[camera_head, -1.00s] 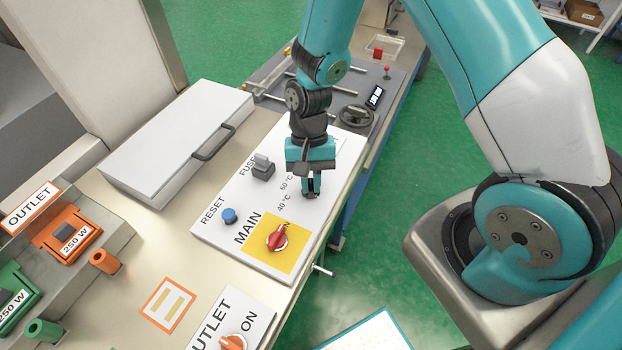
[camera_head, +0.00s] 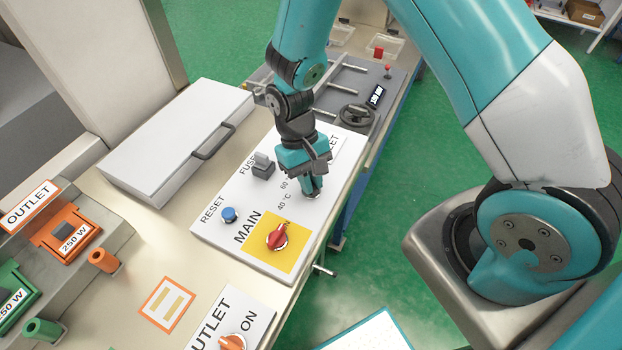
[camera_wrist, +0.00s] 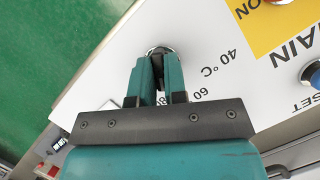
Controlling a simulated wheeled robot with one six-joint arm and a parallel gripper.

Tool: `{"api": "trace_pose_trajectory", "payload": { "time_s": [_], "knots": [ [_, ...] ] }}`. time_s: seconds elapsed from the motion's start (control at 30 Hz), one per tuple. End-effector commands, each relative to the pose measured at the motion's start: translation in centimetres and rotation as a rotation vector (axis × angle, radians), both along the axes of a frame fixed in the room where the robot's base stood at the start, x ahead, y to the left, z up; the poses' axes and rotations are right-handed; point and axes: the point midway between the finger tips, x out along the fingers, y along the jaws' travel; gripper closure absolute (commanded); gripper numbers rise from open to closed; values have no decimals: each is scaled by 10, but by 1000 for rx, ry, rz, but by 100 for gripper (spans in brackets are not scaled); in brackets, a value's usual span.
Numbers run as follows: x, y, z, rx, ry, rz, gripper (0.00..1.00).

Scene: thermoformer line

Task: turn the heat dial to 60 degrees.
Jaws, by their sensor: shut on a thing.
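The heat dial (camera_wrist: 158,48) shows in the wrist view as a small dark knob with a silvery rim, mostly covered by my fingers. My gripper (camera_wrist: 160,72) is shut on it, one teal finger on each side. In the head view my gripper (camera_head: 312,192) stands tilted over the dial and hides most of it. The scale on the white panel (camera_head: 222,235) reads 40 °C and 60, the latter partly covered in the head view. In the wrist view, part of an 8 shows by the finger base. The dial's pointer is hidden, so its setting cannot be read.
A red main switch (camera_head: 277,237) on a yellow square, a blue reset button (camera_head: 229,215) and a grey fuse switch (camera_head: 263,165) share the panel. A white lid with a handle (camera_head: 212,142) lies to the left. A black handwheel (camera_head: 357,115) stands behind.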

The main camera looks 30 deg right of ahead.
Motion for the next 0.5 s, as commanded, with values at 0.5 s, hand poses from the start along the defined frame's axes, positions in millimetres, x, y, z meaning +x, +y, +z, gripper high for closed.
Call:
{"api": "trace_pose_trajectory", "payload": {
  "time_s": [0.5],
  "knots": [
    [1,2,1,1,-5,417,100]
  ]
}}
